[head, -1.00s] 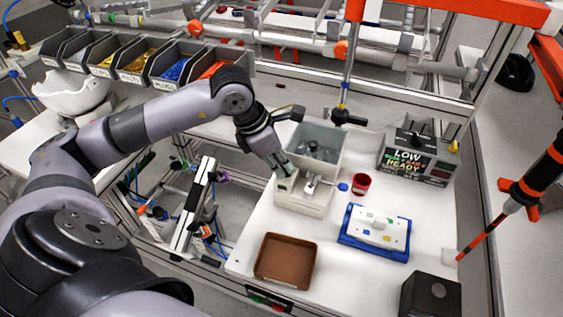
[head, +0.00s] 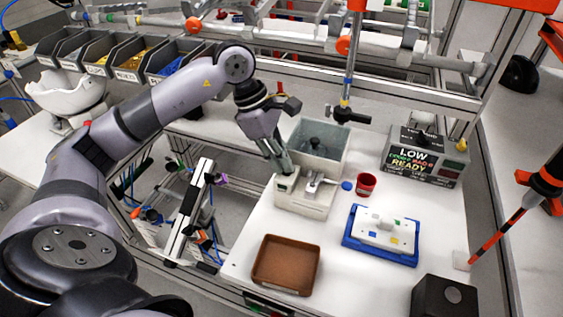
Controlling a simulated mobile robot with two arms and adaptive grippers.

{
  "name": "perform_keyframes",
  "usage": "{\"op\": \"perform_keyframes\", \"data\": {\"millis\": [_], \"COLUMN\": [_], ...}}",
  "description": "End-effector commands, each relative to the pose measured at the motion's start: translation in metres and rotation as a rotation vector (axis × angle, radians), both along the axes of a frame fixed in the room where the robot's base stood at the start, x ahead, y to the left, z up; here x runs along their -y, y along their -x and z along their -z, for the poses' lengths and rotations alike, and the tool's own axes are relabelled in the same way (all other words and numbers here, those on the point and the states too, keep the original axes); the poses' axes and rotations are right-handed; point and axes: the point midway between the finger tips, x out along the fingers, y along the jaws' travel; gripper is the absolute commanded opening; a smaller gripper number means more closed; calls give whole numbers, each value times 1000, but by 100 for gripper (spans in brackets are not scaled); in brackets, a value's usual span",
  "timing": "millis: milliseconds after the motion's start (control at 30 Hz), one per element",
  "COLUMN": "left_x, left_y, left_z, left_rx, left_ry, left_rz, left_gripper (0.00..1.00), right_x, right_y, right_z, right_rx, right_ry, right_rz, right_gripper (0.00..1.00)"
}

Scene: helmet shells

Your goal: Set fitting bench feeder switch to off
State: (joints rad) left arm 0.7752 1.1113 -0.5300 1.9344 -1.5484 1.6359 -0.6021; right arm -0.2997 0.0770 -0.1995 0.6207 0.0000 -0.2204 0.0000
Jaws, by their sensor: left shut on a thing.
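The feeder (head: 318,207) is a pale grey unit with an open hopper (head: 327,137) on the fitting bench (head: 232,262). A small dark green switch panel (head: 286,185) sits on the left of its base. My left gripper (head: 285,171) points down at this panel, its fingers close together at the switch. The fingertips hide the switch lever, so its position cannot be read. A small lever with a blue knob (head: 346,186) sticks out at the feeder's right. My right gripper is not in view.
A red cup (head: 366,184), a blue tray (head: 352,246) with a white block, and a brown tray (head: 258,268) stand on the bench. A display box (head: 425,160) reading LOW and READY stands behind. An orange-black tool (head: 535,195) hangs at right.

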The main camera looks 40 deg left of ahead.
Motion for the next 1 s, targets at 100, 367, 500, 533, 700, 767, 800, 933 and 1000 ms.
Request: {"op": "perform_keyframes", "data": {"millis": [100, 367, 500, 533, 700, 767, 800, 933, 1000], "left_x": [-1, 0, 0, 0, 0, 0, 0, 0, 0], "left_y": [-2, -2, -2, -2, -2, -2, -2, -1, -1], "left_z": [0, -1, -1, -1, -1, -1, -1, -1, -1], "left_rx": [4, 2, 2, 3, 3, 3, 3, 2, 1], "left_ry": [1, 1, 0, 0, 0, 0, 0, 0, 1], "left_rz": [43, 87, 90, 90, 90, 90, 90, 89, 89], "left_gripper": [0, 0, 0, 0, 0, 12, 14, 23, 28], "right_x": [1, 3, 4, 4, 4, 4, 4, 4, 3], "right_y": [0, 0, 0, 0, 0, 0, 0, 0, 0], "right_z": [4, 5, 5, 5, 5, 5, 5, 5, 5], "right_rx": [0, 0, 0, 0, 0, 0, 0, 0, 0], "right_ry": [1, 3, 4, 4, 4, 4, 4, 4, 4], "right_rz": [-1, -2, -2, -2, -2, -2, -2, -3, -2], "right_gripper": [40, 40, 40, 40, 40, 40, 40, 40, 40]}}
